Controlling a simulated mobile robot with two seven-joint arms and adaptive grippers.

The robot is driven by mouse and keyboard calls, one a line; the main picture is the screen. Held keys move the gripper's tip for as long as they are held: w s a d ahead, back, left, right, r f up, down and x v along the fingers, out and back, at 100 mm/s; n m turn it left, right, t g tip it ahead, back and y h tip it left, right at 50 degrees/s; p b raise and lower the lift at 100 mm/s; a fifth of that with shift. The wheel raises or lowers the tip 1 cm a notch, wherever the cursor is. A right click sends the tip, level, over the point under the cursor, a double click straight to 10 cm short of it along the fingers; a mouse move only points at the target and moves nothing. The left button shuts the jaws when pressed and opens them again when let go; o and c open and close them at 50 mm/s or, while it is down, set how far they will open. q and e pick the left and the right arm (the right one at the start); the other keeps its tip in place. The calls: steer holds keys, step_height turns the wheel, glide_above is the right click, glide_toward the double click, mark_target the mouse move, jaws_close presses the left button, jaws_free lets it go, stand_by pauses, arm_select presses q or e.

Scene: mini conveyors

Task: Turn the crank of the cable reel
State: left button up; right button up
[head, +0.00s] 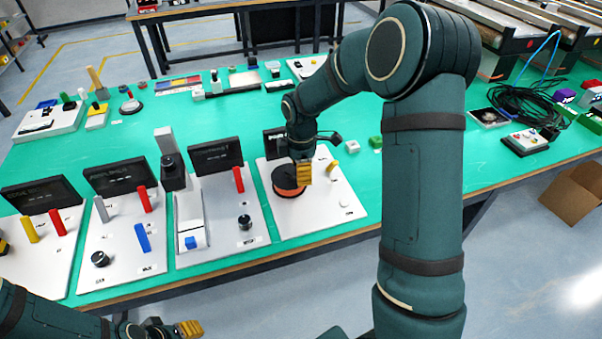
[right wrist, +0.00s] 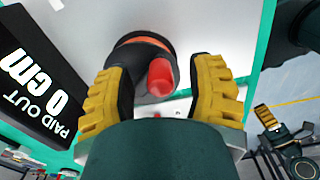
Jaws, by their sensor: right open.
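The cable reel (head: 286,186) is a black and orange drum on a white board (head: 335,212) in the head view. In the right wrist view the reel (right wrist: 141,43) shows at the top centre, with its red crank handle (right wrist: 161,76) pointing toward the camera. My right gripper (head: 303,174) is over the reel and hides part of it. In the right wrist view the right gripper (right wrist: 161,74) is open, its yellow-padded fingers on either side of the red handle with gaps visible. My left gripper (head: 188,328) is low at the left, away from the reel.
A dark display (right wrist: 38,85) beside the reel reads "PAID OUT 0 cm". Left of the reel stand several white boards (head: 255,235) with levers, knobs and dark screens. A small green block (head: 375,142) and a black cable coil (head: 510,105) lie to the right on the green table.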

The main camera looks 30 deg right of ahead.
steer(key=shift+f, duration=0.25)
jaws_close()
steer(key=shift+a, duration=0.1)
